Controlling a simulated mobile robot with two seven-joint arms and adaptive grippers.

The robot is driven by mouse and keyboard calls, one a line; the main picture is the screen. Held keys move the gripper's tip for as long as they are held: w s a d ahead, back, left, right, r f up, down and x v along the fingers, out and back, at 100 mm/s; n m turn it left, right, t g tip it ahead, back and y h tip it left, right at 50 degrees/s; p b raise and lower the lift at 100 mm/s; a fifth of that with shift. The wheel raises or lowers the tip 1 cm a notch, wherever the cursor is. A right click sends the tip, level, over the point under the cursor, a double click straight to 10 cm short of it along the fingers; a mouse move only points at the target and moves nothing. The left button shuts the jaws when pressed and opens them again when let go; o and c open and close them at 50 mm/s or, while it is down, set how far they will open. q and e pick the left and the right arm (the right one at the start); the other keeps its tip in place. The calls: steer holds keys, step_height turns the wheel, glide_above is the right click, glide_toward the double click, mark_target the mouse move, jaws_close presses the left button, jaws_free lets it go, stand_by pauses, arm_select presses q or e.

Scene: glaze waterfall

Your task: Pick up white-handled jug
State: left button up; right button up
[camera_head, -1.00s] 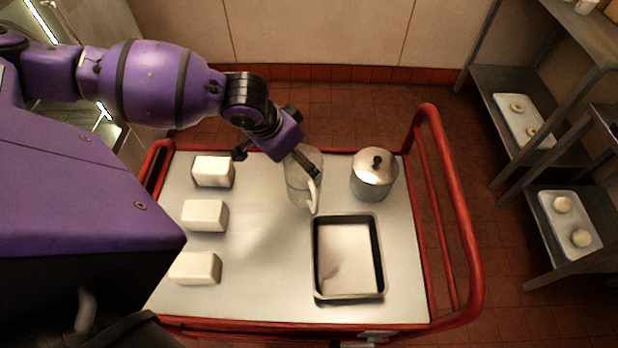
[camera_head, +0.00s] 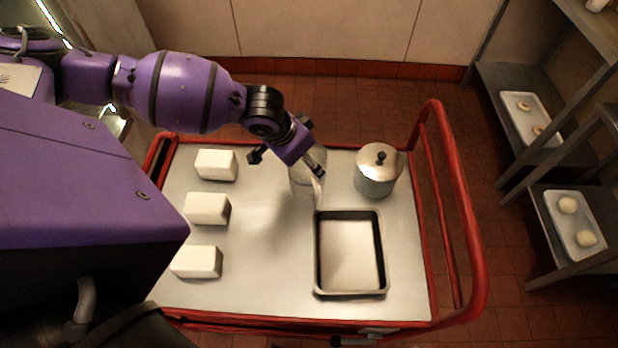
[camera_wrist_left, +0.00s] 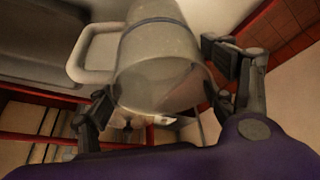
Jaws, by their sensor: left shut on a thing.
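The clear jug (camera_head: 303,184) with a white handle (camera_head: 319,191) is at the back middle of the cart top, partly hidden by my left gripper (camera_head: 290,163). In the left wrist view the jug (camera_wrist_left: 160,62) sits between the two fingers of my left gripper (camera_wrist_left: 165,90), with its white handle (camera_wrist_left: 88,55) on the left side. The gripper is shut on the jug's body. I cannot tell whether the jug's base touches the cart top. My right gripper is not in view.
A lidded metal pot (camera_head: 377,175) stands just right of the jug. A dark-rimmed baking tray (camera_head: 319,262) lies in front. Three white blocks (camera_head: 207,208) line the cart's left side. The red cart rail (camera_head: 470,230) rises at the right. The cart's centre-left is clear.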

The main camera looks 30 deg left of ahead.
arm_select(q)
steer(key=c, duration=0.6)
